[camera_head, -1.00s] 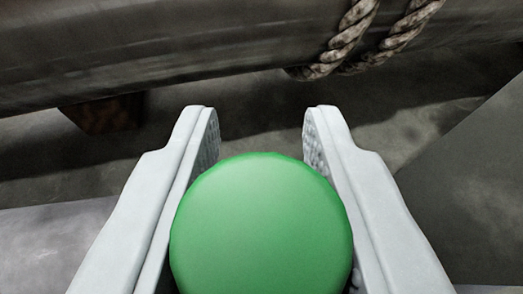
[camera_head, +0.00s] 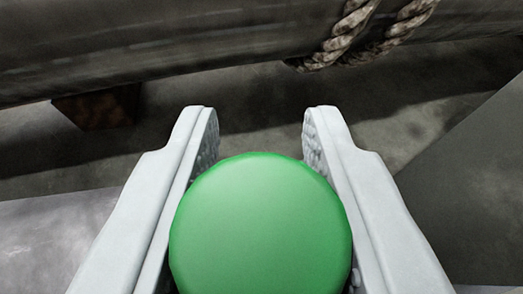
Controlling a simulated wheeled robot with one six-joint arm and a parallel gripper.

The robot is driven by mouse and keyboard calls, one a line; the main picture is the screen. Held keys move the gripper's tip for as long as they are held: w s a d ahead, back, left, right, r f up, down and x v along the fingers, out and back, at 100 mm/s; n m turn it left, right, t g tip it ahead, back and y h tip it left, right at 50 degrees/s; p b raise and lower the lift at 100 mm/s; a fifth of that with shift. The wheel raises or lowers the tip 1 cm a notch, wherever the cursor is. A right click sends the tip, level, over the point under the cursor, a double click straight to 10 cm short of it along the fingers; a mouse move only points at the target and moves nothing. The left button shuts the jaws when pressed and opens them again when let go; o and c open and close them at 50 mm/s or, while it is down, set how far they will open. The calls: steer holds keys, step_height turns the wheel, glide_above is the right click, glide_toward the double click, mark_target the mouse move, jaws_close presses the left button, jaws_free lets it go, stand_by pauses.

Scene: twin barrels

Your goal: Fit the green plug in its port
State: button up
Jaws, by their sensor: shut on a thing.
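The green plug (camera_head: 260,228) shows as a smooth round green end at the bottom middle of the view. My gripper (camera_head: 260,135) has its two pale grey fingers on either side of the plug, shut on it. The fingertips reach past the plug toward the top of the picture. The rest of the plug below the round end is hidden. No port can be made out in this view.
A large dark barrel (camera_head: 180,45) lies across the top, with a thick rope (camera_head: 345,35) around it. A brown block (camera_head: 97,107) sits under it. Grey floor (camera_head: 260,95) shows beyond the fingertips. Flat grey surfaces lie at lower left (camera_head: 50,240) and right (camera_head: 470,190).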

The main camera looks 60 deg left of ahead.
steer(key=shift+f, duration=0.45)
steer(key=o, duration=1.1)
steer(key=shift+s+d+r, duration=0.1)
steer(key=shift+d, duration=0.05)
steer(key=v, duration=1.7)
